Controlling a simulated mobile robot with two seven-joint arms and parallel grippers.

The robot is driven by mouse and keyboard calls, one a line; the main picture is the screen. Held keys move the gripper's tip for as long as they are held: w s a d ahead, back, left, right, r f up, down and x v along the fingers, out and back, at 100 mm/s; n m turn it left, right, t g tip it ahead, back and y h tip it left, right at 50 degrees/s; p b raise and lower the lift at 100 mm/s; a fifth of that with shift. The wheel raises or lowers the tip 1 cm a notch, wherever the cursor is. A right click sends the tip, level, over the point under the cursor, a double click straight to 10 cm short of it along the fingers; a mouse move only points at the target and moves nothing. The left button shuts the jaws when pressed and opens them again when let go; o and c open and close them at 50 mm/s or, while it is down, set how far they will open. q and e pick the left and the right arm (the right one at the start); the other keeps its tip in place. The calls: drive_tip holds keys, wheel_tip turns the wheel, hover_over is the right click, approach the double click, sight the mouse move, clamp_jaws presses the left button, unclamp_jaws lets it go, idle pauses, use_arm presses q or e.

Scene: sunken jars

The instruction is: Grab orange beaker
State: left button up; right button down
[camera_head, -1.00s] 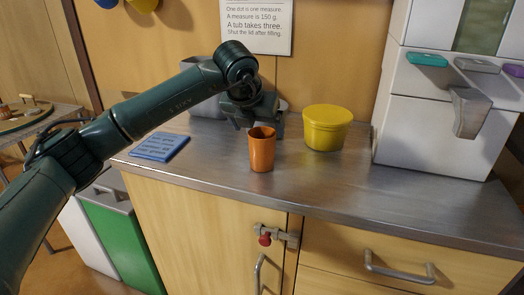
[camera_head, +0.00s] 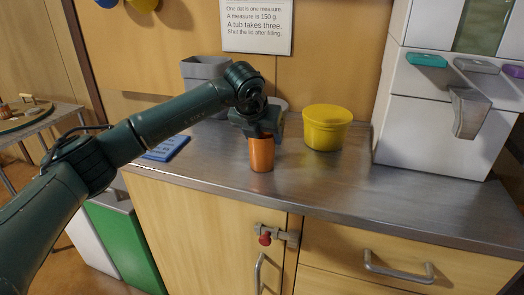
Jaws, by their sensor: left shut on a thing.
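The orange beaker (camera_head: 261,155) stands upright on the metal counter, near its front edge. My left gripper (camera_head: 262,134) is over the beaker from above and behind, shut on its upper part. The gripper hides the beaker's rim. The beaker's base appears to rest on the counter. My right gripper is not in view.
A grey container (camera_head: 204,70) stands behind my left arm. A blue card (camera_head: 167,147) lies at the counter's left. A white dispenser (camera_head: 430,125) stands at the right. The counter (camera_head: 340,185) is clear in front of the tub.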

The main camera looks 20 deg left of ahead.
use_arm(q)
drive_tip(key=c, duration=0.4)
